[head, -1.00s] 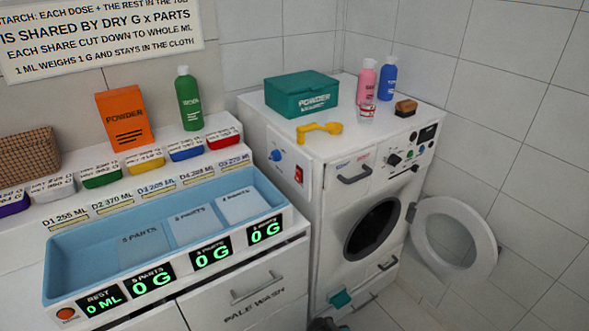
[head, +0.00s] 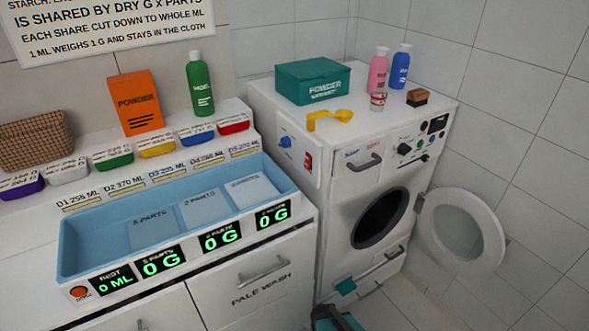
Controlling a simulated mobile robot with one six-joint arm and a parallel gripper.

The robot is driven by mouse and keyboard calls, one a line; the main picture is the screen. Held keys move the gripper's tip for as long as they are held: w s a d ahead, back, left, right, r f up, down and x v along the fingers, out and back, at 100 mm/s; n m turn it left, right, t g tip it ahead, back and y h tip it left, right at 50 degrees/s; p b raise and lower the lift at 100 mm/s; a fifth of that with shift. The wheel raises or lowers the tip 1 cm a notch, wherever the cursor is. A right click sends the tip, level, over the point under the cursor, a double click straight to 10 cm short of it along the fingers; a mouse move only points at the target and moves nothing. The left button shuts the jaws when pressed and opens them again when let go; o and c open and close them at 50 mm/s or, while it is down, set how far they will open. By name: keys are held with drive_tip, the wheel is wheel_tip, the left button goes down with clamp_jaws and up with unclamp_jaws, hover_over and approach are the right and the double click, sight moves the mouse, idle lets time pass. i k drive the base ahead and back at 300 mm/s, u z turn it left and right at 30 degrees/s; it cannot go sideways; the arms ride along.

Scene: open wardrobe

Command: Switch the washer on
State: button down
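The washer (head: 333,230) is a white machine in the right half of the head view, with its round door (head: 462,231) swung open to the right. A red switch (head: 308,161) is on its left side face, near the front edge. I cannot tell its position. A blue knob (head: 285,141) is on the same face. The front panel has a black dial (head: 404,149), small buttons and a display (head: 437,124) that looks dark.
A green powder box (head: 313,82), yellow scoop (head: 328,118), pink bottle (head: 378,70), blue bottle (head: 400,66) and brush (head: 417,97) stand on the washer. A counter with a blue tray (head: 75,235) is left. A teal and dark object (head: 335,318) is low in front.

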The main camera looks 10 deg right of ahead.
sight(307, 163)
drive_tip(key=z, duration=0.4)
drive_tip(key=k, duration=0.15)
drive_tip(key=u, duration=2.85)
drive_tip(key=k, duration=0.25)
drive_tip(key=u, duration=0.55)
drive_tip(key=k, duration=0.8)
drive_tip(key=z, duration=0.65)
